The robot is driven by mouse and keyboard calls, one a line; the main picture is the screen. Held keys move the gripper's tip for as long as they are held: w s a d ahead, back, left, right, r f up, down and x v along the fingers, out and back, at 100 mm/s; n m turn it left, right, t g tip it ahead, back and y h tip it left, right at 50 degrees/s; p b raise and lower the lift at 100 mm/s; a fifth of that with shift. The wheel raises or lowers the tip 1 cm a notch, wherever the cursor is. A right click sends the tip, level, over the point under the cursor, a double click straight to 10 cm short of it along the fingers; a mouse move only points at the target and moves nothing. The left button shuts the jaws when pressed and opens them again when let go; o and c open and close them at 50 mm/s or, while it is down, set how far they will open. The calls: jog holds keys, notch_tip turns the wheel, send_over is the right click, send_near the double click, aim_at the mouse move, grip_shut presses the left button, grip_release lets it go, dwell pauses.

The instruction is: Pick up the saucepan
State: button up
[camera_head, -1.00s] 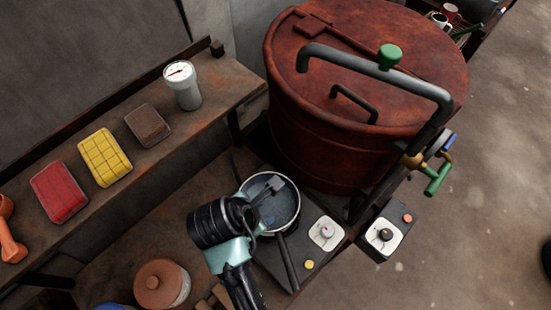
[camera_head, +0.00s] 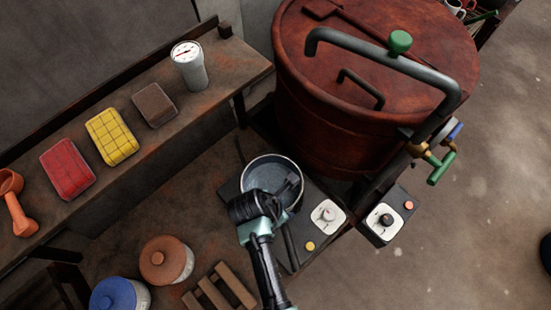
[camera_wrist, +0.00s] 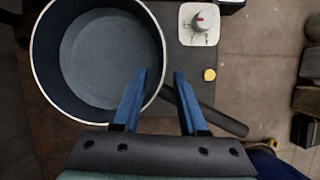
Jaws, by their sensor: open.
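The saucepan (camera_head: 262,166) is a dark round pan with a pale rim, standing on a dark hotplate beside the rust-red vat. In the wrist view the saucepan (camera_wrist: 105,58) fills the upper left, empty inside, with its black handle (camera_wrist: 216,112) running to the lower right. My gripper (camera_wrist: 160,76) is open, with two blue fingers; the left finger overlaps the pan's rim and the right finger lies over the start of the handle. In the head view my gripper (camera_head: 288,186) is over the pan's near side and partly hides it. Contact cannot be told.
A control plate with a knob (camera_head: 327,214) sits right of the pan. The vat (camera_head: 370,90) with its bent pipe stands close behind. Brown (camera_head: 166,260) and blue (camera_head: 120,294) lidded jars and a wooden trivet (camera_head: 220,290) are at the lower left.

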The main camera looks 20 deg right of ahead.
jog(key=shift+x, duration=1.35)
grip_shut()
jog(key=shift+s+a, duration=0.1)
jog(key=shift+r, duration=0.1)
dwell(0.4)
